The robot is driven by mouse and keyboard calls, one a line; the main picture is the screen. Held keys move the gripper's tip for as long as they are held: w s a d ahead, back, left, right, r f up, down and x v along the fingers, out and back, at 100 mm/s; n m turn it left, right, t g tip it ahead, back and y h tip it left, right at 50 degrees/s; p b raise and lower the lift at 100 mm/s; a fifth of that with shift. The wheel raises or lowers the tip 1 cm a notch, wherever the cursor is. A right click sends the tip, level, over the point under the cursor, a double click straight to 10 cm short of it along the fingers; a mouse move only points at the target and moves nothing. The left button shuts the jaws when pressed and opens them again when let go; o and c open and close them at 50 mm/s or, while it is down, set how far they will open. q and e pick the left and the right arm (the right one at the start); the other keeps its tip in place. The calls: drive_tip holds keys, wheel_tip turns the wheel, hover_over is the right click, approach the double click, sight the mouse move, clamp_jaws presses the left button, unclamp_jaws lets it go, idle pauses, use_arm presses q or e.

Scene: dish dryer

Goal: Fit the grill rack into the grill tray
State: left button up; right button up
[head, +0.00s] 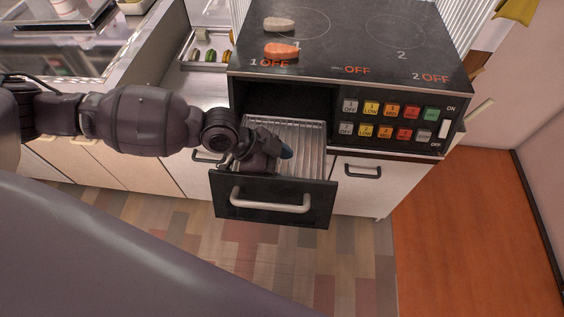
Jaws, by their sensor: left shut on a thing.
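The grill rack (304,141), a silvery grid of thin parallel bars, lies in the opening of the pulled-out grill tray. The tray's black front (310,215) with its pale handle faces me below the hob. My left gripper (280,156) reaches in from the left over the tray and is shut on the rack near its left front part. The gripper hides that part of the rack and its contact with the tray. I cannot tell whether the rack sits level or flush in the tray. My right gripper is not in view.
A button panel (390,121) is right of the grill opening. A shallow tray (198,50) holds small items behind my left arm. Floor in front is clear.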

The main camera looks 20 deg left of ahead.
use_arm(q)
drive_tip(key=shift+f, duration=0.25)
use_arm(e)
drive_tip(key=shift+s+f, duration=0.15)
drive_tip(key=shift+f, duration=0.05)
use_arm(q)
drive_tip(key=o, duration=1.1)
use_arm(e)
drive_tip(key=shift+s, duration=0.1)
use_arm(q)
drive_tip(key=shift+v, duration=1.1)
drive_tip(key=v, duration=0.6)
drive_tip(key=shift+a+r, duration=0.2)
drive_tip(key=shift+a, duration=0.1)
drive_tip(key=shift+v, duration=0.85)
drive_tip(key=shift+s, duration=0.15)
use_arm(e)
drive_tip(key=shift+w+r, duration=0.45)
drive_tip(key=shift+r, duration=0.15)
